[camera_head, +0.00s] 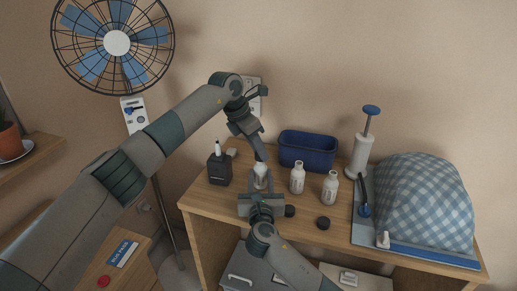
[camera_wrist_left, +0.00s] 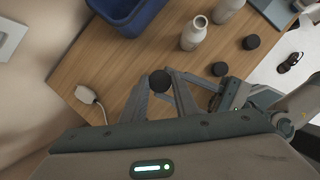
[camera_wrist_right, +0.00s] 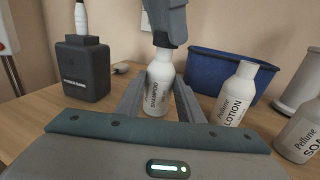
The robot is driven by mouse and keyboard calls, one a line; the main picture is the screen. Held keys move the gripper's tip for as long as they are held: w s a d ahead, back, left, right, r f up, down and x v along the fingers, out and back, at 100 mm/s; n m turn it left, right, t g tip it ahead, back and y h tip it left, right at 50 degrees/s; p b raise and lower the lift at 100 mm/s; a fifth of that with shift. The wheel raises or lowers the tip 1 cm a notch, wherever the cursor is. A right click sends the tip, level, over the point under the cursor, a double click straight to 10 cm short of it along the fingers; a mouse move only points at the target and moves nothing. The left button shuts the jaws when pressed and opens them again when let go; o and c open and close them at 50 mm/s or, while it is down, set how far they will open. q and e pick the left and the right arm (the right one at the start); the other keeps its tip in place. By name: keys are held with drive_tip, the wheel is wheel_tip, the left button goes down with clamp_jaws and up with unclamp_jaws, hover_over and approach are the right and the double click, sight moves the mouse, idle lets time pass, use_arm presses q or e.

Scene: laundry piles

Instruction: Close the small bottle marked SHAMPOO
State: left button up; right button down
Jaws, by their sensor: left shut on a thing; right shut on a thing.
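The small white SHAMPOO bottle (camera_wrist_right: 158,84) stands upright between the fingers of my right gripper (camera_wrist_right: 158,100), which is shut on its body. It also shows in the head view (camera_head: 261,172). My left gripper (camera_head: 259,158) comes down from above over the bottle's top. In the left wrist view my left gripper (camera_wrist_left: 161,92) is shut on a round black cap (camera_wrist_left: 160,81), which hides the bottle beneath.
A LOTION bottle (camera_wrist_right: 235,94) and another white bottle (camera_head: 330,188) stand uncapped to the right. Two loose black caps (camera_head: 290,211) (camera_head: 324,223) lie in front. A blue bin (camera_head: 308,150) stands behind, a dark box (camera_head: 219,171) left, a checked cloth-covered board (camera_head: 415,200) right.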

use_arm(q)
drive_tip(key=shift+f, duration=0.6)
idle(0.6)
drive_tip(key=m+g, duration=0.1)
drive_tip(key=m, duration=0.1)
drive_tip(key=m+g, duration=0.1)
drive_tip(key=m, duration=0.1)
drive_tip(key=shift+w+m, duration=0.2)
drive_tip(key=shift+m, duration=0.2)
drive_tip(key=shift+a+m+g+h, duration=0.1)
drive_tip(key=shift+m+g+h, duration=0.2)
drive_tip(key=shift+m, duration=0.5)
drive_tip(key=o, duration=1)
